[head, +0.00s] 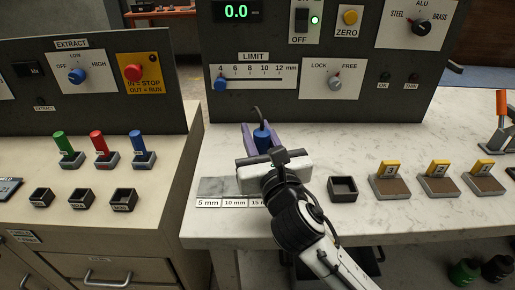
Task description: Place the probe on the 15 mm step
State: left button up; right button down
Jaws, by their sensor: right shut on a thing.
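A blue probe (262,138) with a dark cable rising from its top is between the purple fingers of my right gripper (261,134), which is shut on it. The probe's lower end is hidden, so I cannot tell whether it touches anything. The grey step block (213,187) lies nearer the front edge, with labels for 5 mm, 10 mm and 15 mm (257,203). My right gripper's body and wrist cover the block's right part, including the 15 mm step. My left gripper is out of view.
Behind stands a panel with a display (236,11) reading 0.0, a LIMIT slider (220,83) and a LOCK/FREE knob (334,82). An empty dark tray (342,190) and yellow-topped numbered blocks (390,182) stand right. A gap separates the left bench (165,205).

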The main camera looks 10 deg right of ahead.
aim_at(258, 145)
jog(key=shift+f+b, duration=0.45)
jog(key=shift+f, duration=1.25)
jog(key=c, duration=1.4)
grip_release()
jog(key=shift+s+r, duration=0.15)
jog(key=s, duration=1.1)
jog(key=shift+s, duration=0.4)
